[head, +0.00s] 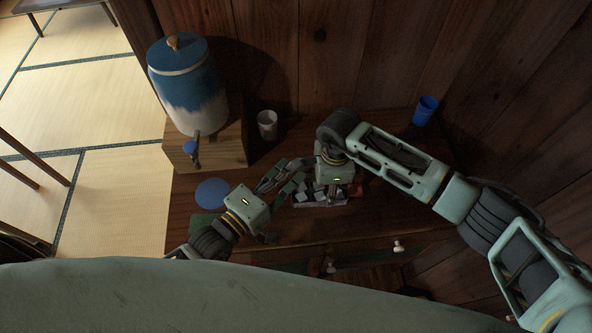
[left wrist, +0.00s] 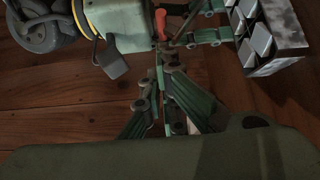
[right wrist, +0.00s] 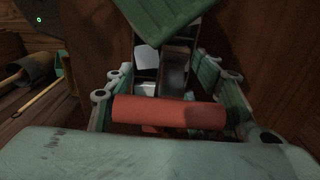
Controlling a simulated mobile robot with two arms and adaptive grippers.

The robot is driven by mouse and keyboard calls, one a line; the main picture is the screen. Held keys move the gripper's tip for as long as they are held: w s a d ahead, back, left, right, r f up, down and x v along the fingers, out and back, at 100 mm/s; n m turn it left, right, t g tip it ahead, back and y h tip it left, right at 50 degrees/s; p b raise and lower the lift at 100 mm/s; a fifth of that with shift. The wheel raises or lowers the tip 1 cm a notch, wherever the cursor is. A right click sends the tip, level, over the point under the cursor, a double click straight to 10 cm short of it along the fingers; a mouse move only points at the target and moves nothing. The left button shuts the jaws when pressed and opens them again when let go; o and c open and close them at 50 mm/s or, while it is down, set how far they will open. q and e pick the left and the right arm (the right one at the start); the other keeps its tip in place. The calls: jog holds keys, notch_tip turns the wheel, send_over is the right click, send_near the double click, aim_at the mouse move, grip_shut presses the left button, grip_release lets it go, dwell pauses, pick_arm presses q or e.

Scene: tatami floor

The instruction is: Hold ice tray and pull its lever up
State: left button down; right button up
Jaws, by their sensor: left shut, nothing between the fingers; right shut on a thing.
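The metal ice tray (head: 325,200), with pale ice cubes, sits on the wooden table below my right gripper. In the left wrist view its end (left wrist: 275,62) shows at the upper right. My right gripper (head: 334,186) points down over the tray and is shut on the red lever handle (right wrist: 168,112), which lies across between its fingers. Red also shows beside the tray in the head view (head: 357,188). My left gripper (head: 284,176) is shut and empty, to the left of the tray, its fingertips close to the right gripper. The lever's base is hidden.
A blue and white water dispenser (head: 190,85) stands on a wooden box (head: 225,150) at the back left. A white cup (head: 267,124), a blue cup (head: 426,110) and a blue round mat (head: 212,193) are around the table. A wooden wall (head: 350,55) closes the back.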

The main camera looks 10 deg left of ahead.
pick_arm(q)
jog(key=a+v, duration=0.1)
jog(key=v, duration=1)
jog(key=shift+w+r, duration=0.25)
jog(key=shift+r, duration=0.25)
jog(key=shift+a, duration=0.1)
pick_arm(e)
jog(key=o, duration=1.5)
